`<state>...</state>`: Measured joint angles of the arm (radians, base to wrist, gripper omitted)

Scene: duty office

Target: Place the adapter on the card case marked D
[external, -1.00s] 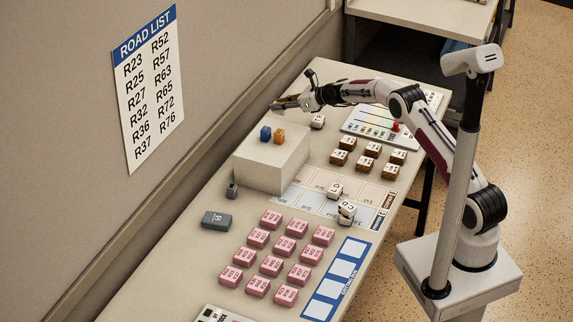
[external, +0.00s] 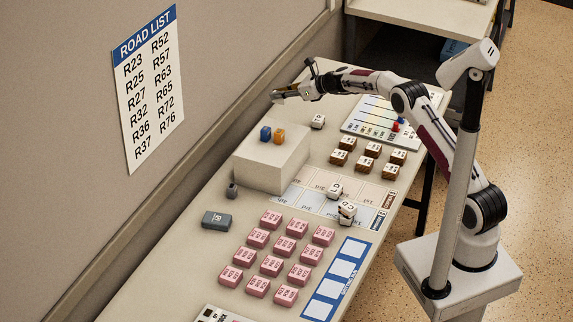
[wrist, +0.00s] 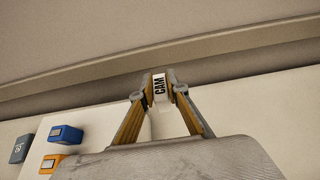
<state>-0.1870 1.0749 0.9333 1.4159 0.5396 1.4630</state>
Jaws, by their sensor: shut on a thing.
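My gripper (external: 277,97) is raised beyond the pale box, toward the wall. Small white lettered cases stand on the table. One (external: 335,190) is on the printed mat and seems marked D. Another (external: 347,208), which looks like C, is close by and appears to rest on a further white piece. A third white case (external: 317,121) stands below my forearm; its letter is unreadable.
A pale box (external: 262,170) carries a blue block (external: 266,133) and an orange block (external: 278,136). Brown-sided white blocks (external: 366,163), pink blocks (external: 272,265) and a grey case (external: 216,220) occupy the table. A wall panel (external: 80,180) borders the far side.

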